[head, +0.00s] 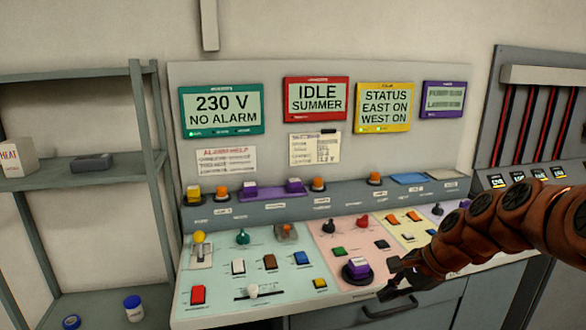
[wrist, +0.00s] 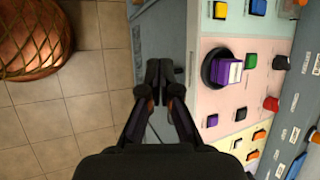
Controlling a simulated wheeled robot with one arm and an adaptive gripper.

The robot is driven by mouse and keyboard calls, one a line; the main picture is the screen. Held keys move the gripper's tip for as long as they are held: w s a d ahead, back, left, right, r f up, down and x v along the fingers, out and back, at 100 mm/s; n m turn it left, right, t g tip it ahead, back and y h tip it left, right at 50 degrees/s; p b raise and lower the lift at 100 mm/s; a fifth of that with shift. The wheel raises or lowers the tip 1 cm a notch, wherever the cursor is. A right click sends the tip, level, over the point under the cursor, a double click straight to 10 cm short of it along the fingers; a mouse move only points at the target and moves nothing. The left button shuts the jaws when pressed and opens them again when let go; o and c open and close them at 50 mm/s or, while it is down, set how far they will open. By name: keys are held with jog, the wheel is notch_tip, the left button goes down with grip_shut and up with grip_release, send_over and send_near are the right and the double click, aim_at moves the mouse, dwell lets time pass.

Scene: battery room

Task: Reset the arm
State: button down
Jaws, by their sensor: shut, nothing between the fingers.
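My arm reaches in from the right in the head view. My gripper (head: 392,284) is at the front edge of the control console, just right of the purple knob (head: 357,268) on its dark round base. In the wrist view my gripper (wrist: 158,75) is shut with its fingertips together and nothing between them. It is over the console's front edge, left of the purple knob (wrist: 228,72) and apart from it. My arm hides part of the console's right side.
The console (head: 330,300) carries several buttons, switches and knobs. Above are screens, including a teal one (head: 222,108) reading 230 V NO ALARM and a red one (head: 317,98) reading IDLE SUMMER. A shelf (head: 85,175) stands at left. Tiled floor (wrist: 100,110) lies before the console.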

jog(key=s+a+n+g+h, duration=0.1)
jog(key=s+a+n, duration=0.15)
jog(key=s, duration=0.25)
jog(key=s+a+n+g+h+p, duration=0.1)
jog(key=s+a+n, duration=0.15)
jog(key=s, duration=0.35)
jog(key=s+a+n+g, duration=0.1)
jog(key=s+n, duration=0.2)
jog(key=s, duration=0.2)
jog(key=s+d+n+g+h, duration=0.1)
jog(key=s+n+h, duration=0.1)
jog(key=s, duration=0.6)
jog(key=s+d+f+n+g+h+p, duration=0.1)
jog(key=s+d+n, duration=0.1)
jog(key=s+n, duration=0.2)
jog(key=s, duration=0.3)
jog(key=shift+s+d+f+h, duration=0.15)
jog(key=shift+s+d+h, duration=0.1)
jog(key=shift+s+h, duration=0.15)
